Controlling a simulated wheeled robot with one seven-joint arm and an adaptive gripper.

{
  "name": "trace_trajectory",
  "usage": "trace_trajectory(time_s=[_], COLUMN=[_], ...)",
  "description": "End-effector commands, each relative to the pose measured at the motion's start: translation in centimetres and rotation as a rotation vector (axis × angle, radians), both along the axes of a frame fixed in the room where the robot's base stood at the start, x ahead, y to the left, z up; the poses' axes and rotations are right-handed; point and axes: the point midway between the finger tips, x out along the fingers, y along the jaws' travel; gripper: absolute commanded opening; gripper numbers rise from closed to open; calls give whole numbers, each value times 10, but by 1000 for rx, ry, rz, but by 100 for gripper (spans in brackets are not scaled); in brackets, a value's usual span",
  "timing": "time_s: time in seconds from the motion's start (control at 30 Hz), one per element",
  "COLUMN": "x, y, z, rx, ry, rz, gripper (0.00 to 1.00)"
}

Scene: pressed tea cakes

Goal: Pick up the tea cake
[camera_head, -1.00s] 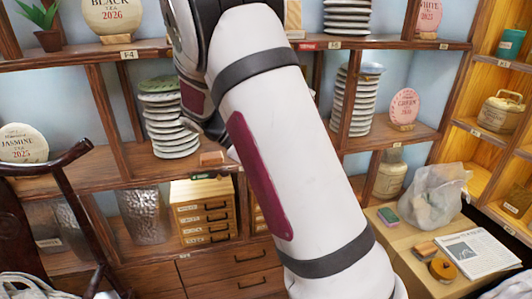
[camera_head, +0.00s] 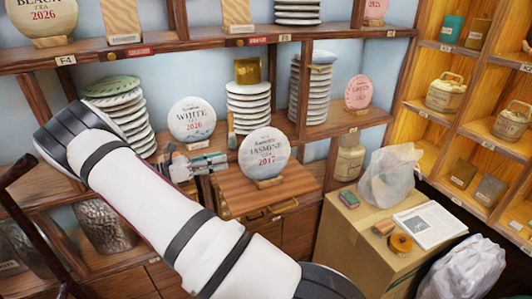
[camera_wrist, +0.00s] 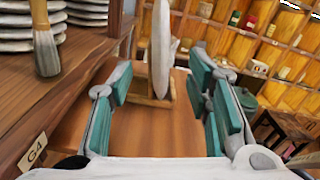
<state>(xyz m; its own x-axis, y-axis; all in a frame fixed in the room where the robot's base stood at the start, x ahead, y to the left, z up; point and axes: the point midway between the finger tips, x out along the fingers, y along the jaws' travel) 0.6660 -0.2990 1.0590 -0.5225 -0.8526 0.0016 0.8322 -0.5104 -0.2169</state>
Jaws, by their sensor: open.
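A round pale tea cake labelled Jasmine Tea 2017 (camera_head: 264,153) stands upright on a small wooden stand (camera_head: 266,183). The stand sits on a wooden surface (camera_head: 236,196) in front of the shelf. My gripper (camera_head: 222,162) is open and empty just left of this cake. In the wrist view the cake (camera_wrist: 161,45) shows edge-on, ahead of and between the spread fingers of my gripper (camera_wrist: 160,78). The fingers look apart from it. A White Tea 2026 cake (camera_head: 192,119) stands on the shelf behind my gripper.
Stacks of wrapped cakes (camera_head: 248,108) line the shelf behind. A brush (camera_wrist: 46,45) stands upright close on the left in the wrist view. A pink cake (camera_head: 358,92) is further right. A box (camera_head: 352,235) bearing a plastic bag (camera_head: 388,178) and a newspaper (camera_head: 430,226) stands at right.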

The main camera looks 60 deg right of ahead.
Motion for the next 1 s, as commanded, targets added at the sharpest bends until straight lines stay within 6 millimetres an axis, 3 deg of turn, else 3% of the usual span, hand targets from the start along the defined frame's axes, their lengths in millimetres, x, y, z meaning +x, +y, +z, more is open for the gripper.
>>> trace_trajectory(time_s=[0.1,0.47,0.73,1.0], x=[-13,-25,-46,-46], y=[-17,-37,-68,-73], z=[2,-2,-6,-8], rx=[0,0,1,1], ry=[1,1,-2,-3], rz=[-2,-2,-2,1], gripper=[45,45,45,45])
